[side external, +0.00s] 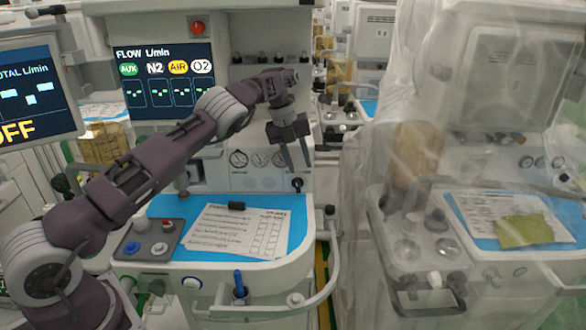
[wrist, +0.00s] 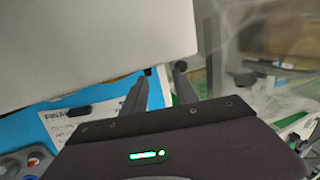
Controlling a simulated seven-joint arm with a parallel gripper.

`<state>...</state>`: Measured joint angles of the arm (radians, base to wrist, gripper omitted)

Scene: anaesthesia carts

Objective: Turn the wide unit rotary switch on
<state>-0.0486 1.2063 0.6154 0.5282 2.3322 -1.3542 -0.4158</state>
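The wide unit is a white anaesthesia cart (side external: 245,182) with a blue work top. A small dark knob (side external: 297,184) on its upright front panel, right of the round gauges, looks like the rotary switch; its turn position is too small to read. My gripper (side external: 297,162) points down in front of that panel, just above the knob. Its two fingers are apart with nothing between them. In the wrist view my gripper (wrist: 160,88) also shows spread fingers, and the knob cannot be made out there. The left screen (side external: 30,90) reads OFF, and the flow screen (side external: 165,80) shows dashes.
A printed sheet (side external: 238,231) and a dark clip lie on the blue top. A grey control pad (side external: 150,240) sits at its left. A curved rail (side external: 333,260) runs along the right edge. A plastic-covered cart (side external: 460,150) stands close on the right.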

